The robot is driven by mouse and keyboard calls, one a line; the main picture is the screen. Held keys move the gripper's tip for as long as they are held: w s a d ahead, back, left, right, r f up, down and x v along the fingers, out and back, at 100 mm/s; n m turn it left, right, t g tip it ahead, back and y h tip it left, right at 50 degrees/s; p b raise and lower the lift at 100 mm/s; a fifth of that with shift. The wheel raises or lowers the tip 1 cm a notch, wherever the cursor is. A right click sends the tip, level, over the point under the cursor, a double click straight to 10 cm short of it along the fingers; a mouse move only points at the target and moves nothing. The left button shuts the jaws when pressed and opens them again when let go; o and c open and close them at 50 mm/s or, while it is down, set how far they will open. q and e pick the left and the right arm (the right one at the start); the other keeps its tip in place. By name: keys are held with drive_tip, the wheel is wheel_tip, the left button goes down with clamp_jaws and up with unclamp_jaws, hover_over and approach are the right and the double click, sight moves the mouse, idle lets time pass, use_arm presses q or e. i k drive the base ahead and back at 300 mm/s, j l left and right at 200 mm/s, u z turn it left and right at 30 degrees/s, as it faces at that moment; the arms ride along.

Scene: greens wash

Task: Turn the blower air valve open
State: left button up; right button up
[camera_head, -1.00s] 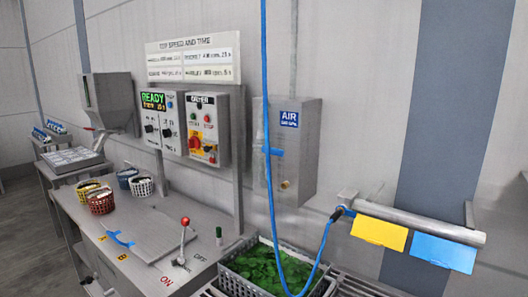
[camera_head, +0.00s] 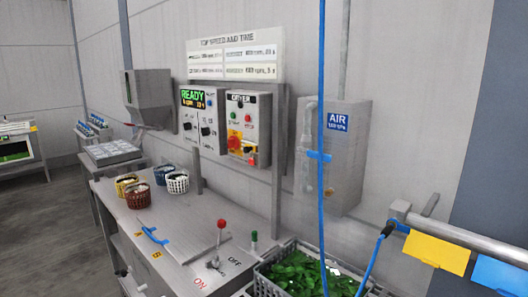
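The blower air valve shows as a short blue handle (camera_head: 320,156) on a vertical pipe (camera_head: 309,140) at the left side of the grey AIR box (camera_head: 347,165) on the wall. The handle lies about level, crosswise to the pipe. A blue hose (camera_head: 323,60) hangs down in front of it and hides a small part. Neither of my grippers is in view.
A bench carries a red-knobbed lever (camera_head: 221,225), a blue handle (camera_head: 152,235) on its lid and several small baskets (camera_head: 137,196). A crate of greens (camera_head: 262,283) stands below the AIR box. A rail with a yellow card (camera_head: 436,252) juts out at right.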

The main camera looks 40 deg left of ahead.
sight(305, 152)
drive_tip(key=i+j+u, duration=0.1)
drive_tip(key=u, duration=0.4)
drive_tip(key=i+j+u, duration=0.1)
drive_tip(key=j+u, duration=0.15)
drive_tip(key=u, duration=0.25)
